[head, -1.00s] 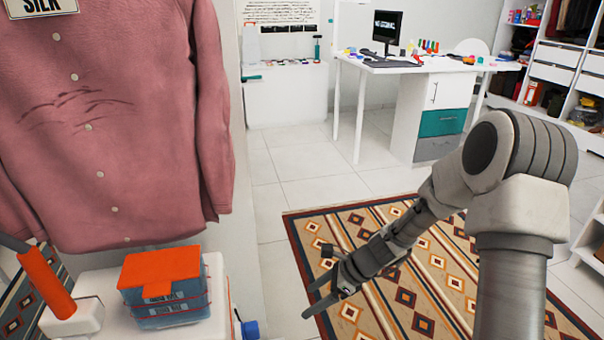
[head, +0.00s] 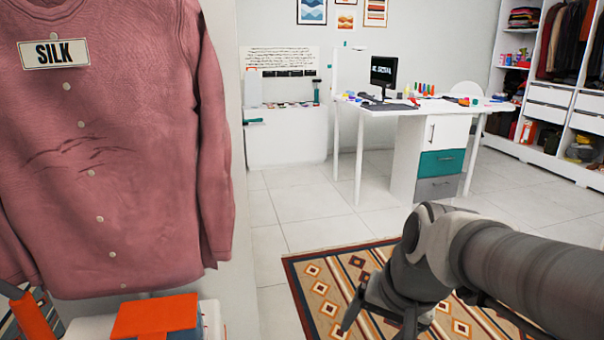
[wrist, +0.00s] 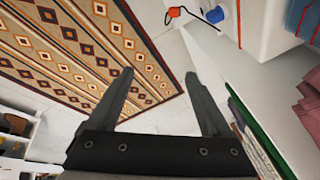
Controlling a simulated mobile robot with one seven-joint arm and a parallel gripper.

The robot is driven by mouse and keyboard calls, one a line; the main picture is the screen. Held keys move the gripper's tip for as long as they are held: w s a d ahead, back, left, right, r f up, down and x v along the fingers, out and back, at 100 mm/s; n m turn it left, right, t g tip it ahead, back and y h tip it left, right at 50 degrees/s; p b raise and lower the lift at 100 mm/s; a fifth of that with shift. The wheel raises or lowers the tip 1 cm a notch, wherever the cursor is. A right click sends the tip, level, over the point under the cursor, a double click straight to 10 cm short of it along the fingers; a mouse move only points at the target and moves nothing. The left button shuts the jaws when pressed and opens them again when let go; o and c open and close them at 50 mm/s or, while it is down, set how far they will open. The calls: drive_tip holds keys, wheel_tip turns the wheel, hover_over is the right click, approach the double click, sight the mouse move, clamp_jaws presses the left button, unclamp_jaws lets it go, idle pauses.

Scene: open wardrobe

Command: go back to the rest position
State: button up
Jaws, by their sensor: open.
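My gripper (wrist: 158,88) is open and empty in the wrist view, with two dark fingers spread apart over the patterned rug and pale floor. In the head view my gripper (head: 380,322) hangs low at the bottom, right of centre, over the rug (head: 325,291). My arm reaches in from the right edge and partly covers the gripper. Nothing is held or touched by the fingers.
A pink shirt (head: 120,190) labelled SILK hangs at the left. Below it are an orange-lidded box (head: 155,314) and an orange-handled item (head: 33,316). A white desk (head: 400,112) and open wardrobe (head: 560,95) stand behind. Floor between is clear.

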drive_tip(key=s+d+r+n+t+h, duration=0.2)
drive_tip(key=s+d+r+n, duration=0.2)
drive_tip(key=s, duration=0.3)
wheel_tip(320, 180, up, 19)
drive_tip(key=p, duration=1.9)
drive_tip(key=shift+w+a, duration=0.25)
drive_tip(key=shift+f, duration=0.2)
drive_tip(key=c, duration=0.5)
drive_tip(key=shift+a, duration=0.2)
